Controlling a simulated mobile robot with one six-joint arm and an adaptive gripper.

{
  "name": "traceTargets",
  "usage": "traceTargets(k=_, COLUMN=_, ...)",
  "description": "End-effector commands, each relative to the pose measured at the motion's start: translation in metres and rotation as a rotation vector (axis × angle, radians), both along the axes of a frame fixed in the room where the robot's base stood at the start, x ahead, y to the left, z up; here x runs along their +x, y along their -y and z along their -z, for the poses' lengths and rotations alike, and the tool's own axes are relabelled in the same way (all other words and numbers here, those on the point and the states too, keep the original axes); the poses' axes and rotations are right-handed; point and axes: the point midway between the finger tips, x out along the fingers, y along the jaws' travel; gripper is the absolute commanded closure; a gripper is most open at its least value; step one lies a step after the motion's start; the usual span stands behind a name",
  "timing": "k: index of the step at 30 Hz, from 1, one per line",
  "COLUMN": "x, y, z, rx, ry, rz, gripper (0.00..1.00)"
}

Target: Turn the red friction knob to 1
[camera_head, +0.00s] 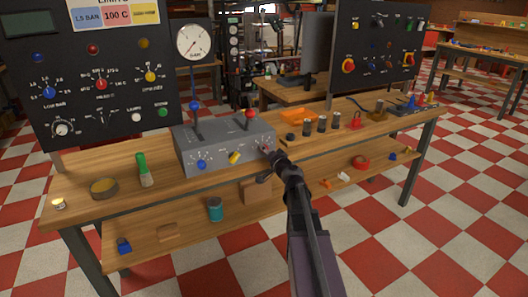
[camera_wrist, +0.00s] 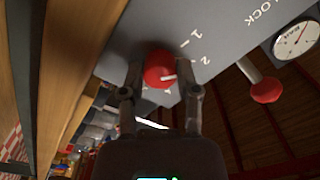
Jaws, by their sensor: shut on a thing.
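The red friction knob (camera_wrist: 158,66) sits on the sloped face of the grey control box (camera_wrist: 150,25) in the wrist view. It carries a short white mark that points to the right in that view, below the printed 2. The printed 1 is above and left of the 2. My gripper (camera_wrist: 162,80) is shut on the knob, with one finger on each side of it. In the head view, my gripper (camera_head: 272,156) reaches the right end of the box front (camera_head: 216,152). There the knob (camera_head: 266,148) is small and partly hidden.
A blue knob (camera_head: 201,164) and a yellow knob (camera_head: 235,157) are on the box front, left of my gripper. Two levers with blue (camera_head: 194,106) and red (camera_head: 250,114) balls stand on its top. Black cylinders (camera_head: 308,126) stand on the bench to the right.

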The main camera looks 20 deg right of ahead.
Motion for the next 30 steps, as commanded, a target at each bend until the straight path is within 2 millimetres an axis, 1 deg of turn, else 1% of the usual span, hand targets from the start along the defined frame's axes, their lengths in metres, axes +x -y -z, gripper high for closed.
traceTargets(k=9, x=0.001, y=0.0002, z=-0.0001, rx=-0.286, ry=0.01, rz=-0.001, gripper=1.0)
traceTargets(k=15, x=0.001, y=0.0002, z=0.0, rx=-0.417, ry=0.015, rz=-0.001, gripper=1.0)
traceTargets(k=22, x=0.001, y=0.0003, z=0.0001, rx=-0.496, ry=0.017, rz=-0.001, gripper=1.0)
traceTargets(k=30, x=0.0011, y=0.0002, z=0.0002, rx=-0.515, ry=0.017, rz=0.0, gripper=1.0)
